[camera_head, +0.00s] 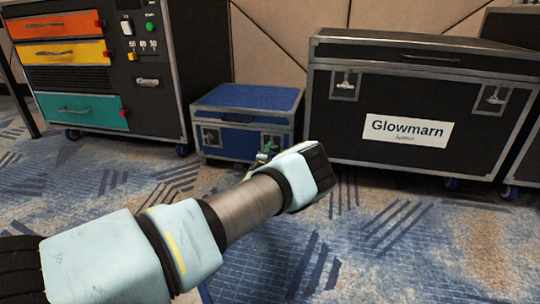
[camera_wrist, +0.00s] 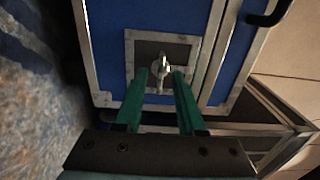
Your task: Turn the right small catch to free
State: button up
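A small blue case (camera_head: 247,100) with metal edging stands on the carpet in the head view. Its left catch (camera_head: 210,136) sits on the front. The right catch is largely hidden behind my gripper (camera_head: 265,154) in the head view. In the wrist view the right catch (camera_wrist: 161,70) is a silver turn piece on a dark plate (camera_wrist: 146,49) on the blue front. Its narrow bar lies along the picture's vertical. The two green fingers of my gripper (camera_wrist: 163,75) stand on either side of the catch, apart, with narrow gaps beside it. Contact is not visible.
A black Glowmarn case (camera_head: 400,95) stands close on the right. A black cabinet with coloured drawers (camera_head: 75,70) stands on the left. A padded wall (camera_head: 270,45) is behind. Patterned carpet (camera_head: 420,250) in front is clear.

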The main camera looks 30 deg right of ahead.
jog(key=shift+w+d, duration=0.35)
jog(key=shift+w, duration=0.1)
grip_shut()
